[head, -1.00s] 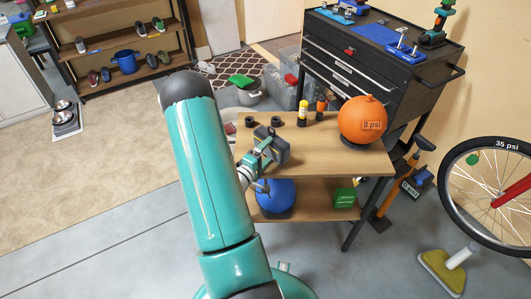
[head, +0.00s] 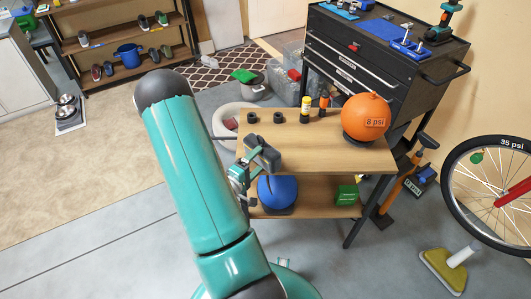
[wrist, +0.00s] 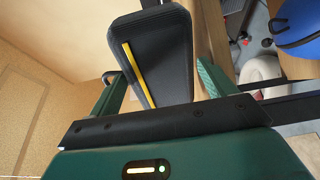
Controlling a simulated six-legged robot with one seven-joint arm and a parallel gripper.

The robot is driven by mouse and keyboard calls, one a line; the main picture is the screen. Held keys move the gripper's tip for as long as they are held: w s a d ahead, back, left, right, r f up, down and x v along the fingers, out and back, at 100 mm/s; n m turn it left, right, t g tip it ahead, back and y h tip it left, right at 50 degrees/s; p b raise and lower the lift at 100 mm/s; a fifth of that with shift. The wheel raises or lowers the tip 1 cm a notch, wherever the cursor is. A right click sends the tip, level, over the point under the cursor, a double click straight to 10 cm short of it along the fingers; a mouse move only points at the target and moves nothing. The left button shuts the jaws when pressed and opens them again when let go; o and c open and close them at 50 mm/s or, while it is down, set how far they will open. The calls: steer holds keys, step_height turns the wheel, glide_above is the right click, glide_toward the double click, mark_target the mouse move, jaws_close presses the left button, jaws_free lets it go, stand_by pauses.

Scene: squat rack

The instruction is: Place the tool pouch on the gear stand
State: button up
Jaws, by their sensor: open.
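The tool pouch (head: 264,154) is a dark grey, boxy thing at the front left edge of the gear stand in the head view. In the wrist view the pouch (wrist: 165,60) has a yellow stripe and lies between my green fingers. The gear stand (head: 325,150) is a wooden two-level table with dark legs. My gripper (head: 250,168) is by the stand's left front corner, partly behind my upper arm; it also shows in the wrist view (wrist: 160,75). Its fingers are open, one on each side of the pouch. I cannot tell whether the pouch touches the stand.
The stand's top holds an orange ball (head: 366,117), two small bottles, one yellow (head: 305,107), and two black rings (head: 279,117). A blue ball (head: 278,190) and green box (head: 347,194) are on the lower shelf. The top's middle is clear. A black tool chest (head: 375,65) stands behind.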

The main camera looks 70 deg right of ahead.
steer(key=v, duration=0.4)
steer(key=shift+w+a, duration=0.15)
steer(key=shift+a, duration=0.05)
steer(key=w+a+r+m+g+y, duration=0.1)
steer(key=a+r+m+y, duration=0.1)
steer(key=a+r+y, duration=0.3)
steer(key=w+a+r+m+g, duration=0.1)
steer(key=w+a+r+g, duration=0.15)
steer(key=r, duration=0.45)
steer(key=w+a+r+n+t+y, duration=0.2)
steer(key=a+r+t+y, duration=0.2)
steer(key=a, duration=0.6)
steer(key=w+a+r+n+t+y, duration=0.2)
steer(key=a+r+t+y, duration=0.2)
steer(key=a, duration=0.7)
steer(key=w+a+r+n+t+y, duration=0.2)
steer(key=a+r+t+y, duration=0.2)
steer(key=a+r+t, duration=0.3)
steer(key=a+r, duration=0.2)
steer(key=a, duration=0.2)
steer(key=shift+w+n, duration=0.15)
steer(key=shift+n, duration=0.25)
steer(key=shift+a, duration=0.1)
